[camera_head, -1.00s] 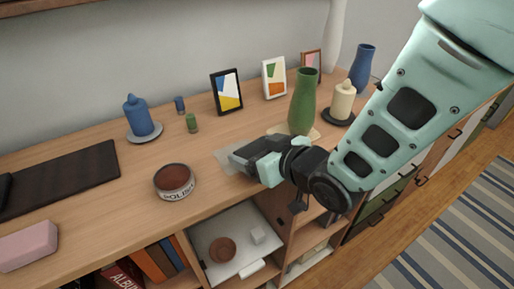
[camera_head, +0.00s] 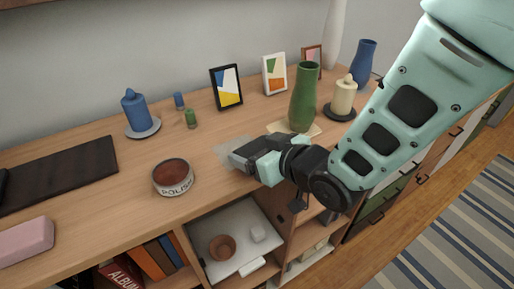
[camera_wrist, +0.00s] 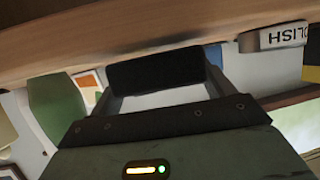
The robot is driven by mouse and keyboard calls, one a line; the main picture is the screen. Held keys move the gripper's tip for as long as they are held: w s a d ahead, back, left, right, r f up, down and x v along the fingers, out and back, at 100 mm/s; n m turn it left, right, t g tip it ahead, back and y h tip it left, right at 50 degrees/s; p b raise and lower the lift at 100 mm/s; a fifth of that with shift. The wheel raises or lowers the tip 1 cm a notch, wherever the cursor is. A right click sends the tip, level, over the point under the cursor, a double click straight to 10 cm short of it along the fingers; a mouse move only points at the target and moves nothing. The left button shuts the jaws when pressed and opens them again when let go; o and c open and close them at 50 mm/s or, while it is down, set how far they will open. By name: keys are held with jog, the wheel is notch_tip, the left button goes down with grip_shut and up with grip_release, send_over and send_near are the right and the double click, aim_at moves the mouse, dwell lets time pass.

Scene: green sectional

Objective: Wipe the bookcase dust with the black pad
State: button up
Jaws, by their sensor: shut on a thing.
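The black pad (camera_wrist: 155,78) is clamped between the fingers of my gripper (camera_wrist: 160,98) in the wrist view. In the head view my gripper (camera_head: 246,156) is low over the front part of the wooden bookcase top (camera_head: 110,190), and the pad is hard to make out there. A pale grey dust patch (camera_head: 229,150) lies on the top right beside the fingertips, partly hidden by them. I cannot tell whether the pad touches the wood.
A polish tin (camera_head: 173,178) stands left of my gripper, and a green vase (camera_head: 303,98) stands close on the right. A blue candle (camera_head: 136,112), picture frames (camera_head: 227,88) and a cream candle (camera_head: 343,97) stand farther back. A pink block (camera_head: 25,242) and dark mat (camera_head: 65,172) lie left.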

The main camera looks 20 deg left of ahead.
jog(key=shift+f+b, duration=0.4)
jog(key=shift+f, duration=0.05)
